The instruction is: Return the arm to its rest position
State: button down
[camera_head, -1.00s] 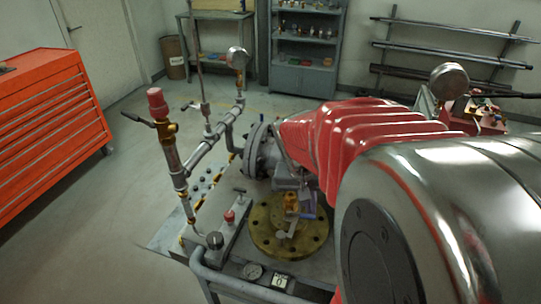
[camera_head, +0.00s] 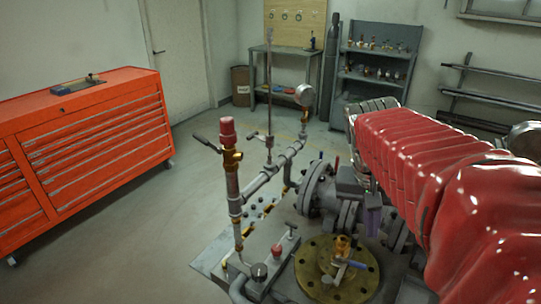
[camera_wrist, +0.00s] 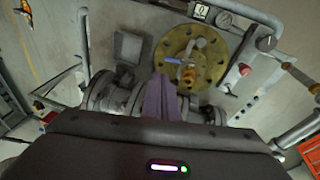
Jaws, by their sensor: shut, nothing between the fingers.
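My arm in its red ribbed sleeve (camera_head: 420,160) reaches across the right of the head view. My gripper's purple-grey fingers (camera_head: 372,214) point down from it, beside the grey flanged valve body (camera_head: 320,190). In the wrist view my gripper (camera_wrist: 160,97) is shut and empty, its fingers together in front of the flanged pipework (camera_wrist: 112,95). The round brass flange (camera_head: 312,262) with a small blue-handled valve (camera_head: 347,262) lies nearer the head camera; the flange also shows in the wrist view (camera_wrist: 208,72). The fingers appear apart from the flange. My arm hides part of the pipework.
An upright pipe with a red cap (camera_head: 227,128) and a round gauge (camera_head: 305,96) stand left of the valve. A red tool chest (camera_head: 90,150) is at the left. A shelf (camera_head: 375,85) and workbench (camera_head: 282,52) stand behind. Floor between chest and rig is clear.

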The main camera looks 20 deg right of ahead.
dwell(0.4)
jog(key=a+f+n+t+y, duration=0.1)
jog(key=a+n, duration=0.3)
jog(key=a, duration=0.6)
jog(key=s+a+f+n+t+y, duration=0.1)
jog(key=a+n+t, duration=0.3)
jog(key=a, duration=0.6)
jog(key=shift+a+f+n+y, duration=0.25)
jog(key=shift+f+n+y, duration=0.25)
jog(key=shift+f, duration=0.05)
jog(key=shift+s+a, duration=0.1)
